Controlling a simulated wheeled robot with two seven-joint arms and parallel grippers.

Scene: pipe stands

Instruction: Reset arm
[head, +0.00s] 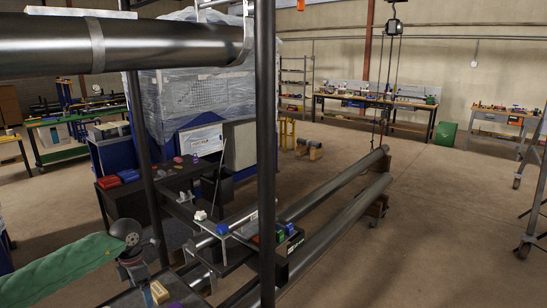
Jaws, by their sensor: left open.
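My left arm, in a green cover, comes in at the lower left of the head view. Its dark round wrist leads to my left gripper (134,272), which is open and points down. I see nothing held in it, though its fingertips are small and dark. It is beside a dark surface (185,296) with a wooden block (159,292) on it. My right gripper is not in view.
A thick pipe (45,46) crosses the upper left, close to me. Dark upright posts (265,130) stand ahead. Long pipes (338,228) lie on low stands to the right. Workbenches (375,100) line the back wall. The floor (450,220) at the right is largely clear.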

